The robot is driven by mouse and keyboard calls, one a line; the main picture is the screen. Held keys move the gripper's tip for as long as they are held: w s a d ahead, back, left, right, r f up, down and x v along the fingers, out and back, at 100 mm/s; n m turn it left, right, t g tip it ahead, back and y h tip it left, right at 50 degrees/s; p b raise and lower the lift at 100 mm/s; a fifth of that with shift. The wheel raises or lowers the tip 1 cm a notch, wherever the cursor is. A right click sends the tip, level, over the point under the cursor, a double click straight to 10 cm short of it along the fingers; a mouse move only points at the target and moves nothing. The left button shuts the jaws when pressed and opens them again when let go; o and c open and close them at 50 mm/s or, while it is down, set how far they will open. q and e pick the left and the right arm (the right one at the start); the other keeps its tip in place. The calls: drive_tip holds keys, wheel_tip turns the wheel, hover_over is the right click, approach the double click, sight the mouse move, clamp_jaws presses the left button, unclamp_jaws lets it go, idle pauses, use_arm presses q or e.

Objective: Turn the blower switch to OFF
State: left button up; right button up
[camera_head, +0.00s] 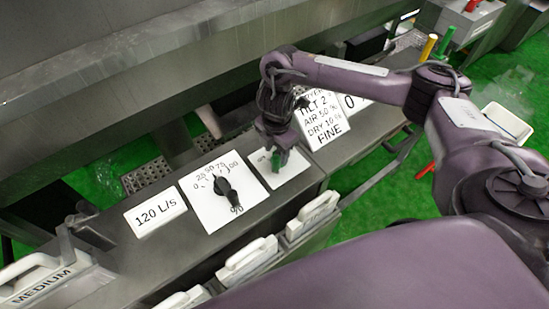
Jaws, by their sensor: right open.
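A small white switch plate (288,172) lies on the grey console, with small dark lettering, too small to read surely, at its upper left. A green piece (277,161) stands up over this plate and looks like the switch handle; its setting cannot be told. My right gripper (279,150) points down right above the plate, at the green piece. It is open, but its fingertips are small and dark, and I cannot tell whether they touch the green piece. My gripper hides the plate's upper part. My left gripper is not in view.
Left of the plate is a white dial plate (200,207) with a black knob (225,189). A "120 L/s" sign (155,212) stands farther left. A text sign (322,118) stands close to the right of my gripper. White-handled trays (247,259) line the front edge.

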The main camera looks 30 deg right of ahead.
sight(276, 157)
wheel_tip(276, 157, down, 4)
drive_tip(key=shift+f+b, duration=0.1)
drive_tip(key=shift+b, duration=0.2)
drive_tip(key=shift+w+f, duration=0.1)
drive_tip(key=shift+f, duration=0.5)
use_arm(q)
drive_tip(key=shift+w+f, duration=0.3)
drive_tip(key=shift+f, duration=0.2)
use_arm(e)
clamp_jaws()
